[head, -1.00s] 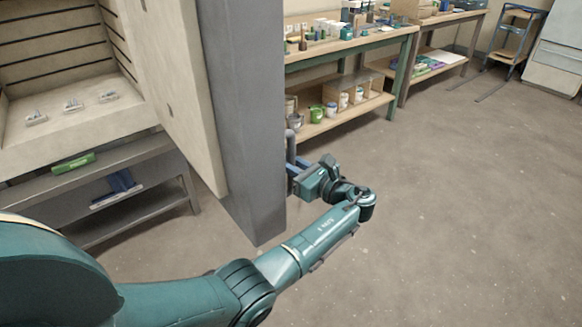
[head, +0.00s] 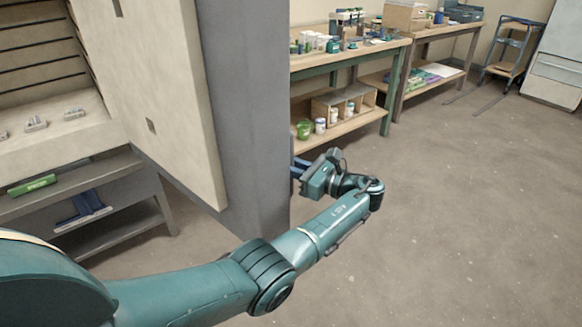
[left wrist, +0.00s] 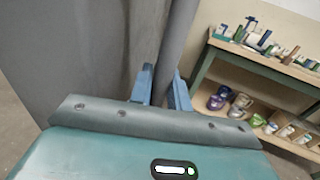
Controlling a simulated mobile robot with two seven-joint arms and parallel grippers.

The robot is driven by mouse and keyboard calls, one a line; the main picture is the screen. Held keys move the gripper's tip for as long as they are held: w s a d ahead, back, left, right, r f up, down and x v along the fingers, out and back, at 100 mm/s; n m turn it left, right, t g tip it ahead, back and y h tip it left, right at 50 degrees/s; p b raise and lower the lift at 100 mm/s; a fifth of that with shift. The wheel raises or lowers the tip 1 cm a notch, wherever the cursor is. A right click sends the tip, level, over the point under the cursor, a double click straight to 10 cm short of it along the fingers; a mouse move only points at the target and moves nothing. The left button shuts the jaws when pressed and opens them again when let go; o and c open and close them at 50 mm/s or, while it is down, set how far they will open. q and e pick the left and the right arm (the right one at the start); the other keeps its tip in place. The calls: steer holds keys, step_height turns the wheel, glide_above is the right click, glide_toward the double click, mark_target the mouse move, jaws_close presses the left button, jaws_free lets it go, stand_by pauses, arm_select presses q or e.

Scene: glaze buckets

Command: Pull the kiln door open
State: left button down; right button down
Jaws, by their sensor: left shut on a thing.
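The kiln door (head: 243,110) stands swung well open in the head view, with its pale lining facing the kiln interior (head: 45,60) and its grey edge toward me. My left gripper (head: 299,168) is at the door's outer side, its fingertips partly hidden by the door edge. In the left wrist view, the two blue fingers of my left gripper (left wrist: 163,88) are shut on the grey upright bar of the door handle (left wrist: 176,45), beside the grey outer door face (left wrist: 75,50). My right gripper is not in view.
Small grey pieces (head: 36,124) sit on the kiln floor. A green object (head: 32,185) lies on the kiln stand's shelf. A workbench (head: 350,58) with jars and a green bucket (head: 304,130) stands behind the door. The floor (head: 450,200) at right is clear.

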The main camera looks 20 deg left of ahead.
arm_select(q)
steer(key=shift+f, duration=0.1)
steer(key=c, duration=1.4)
jaws_free()
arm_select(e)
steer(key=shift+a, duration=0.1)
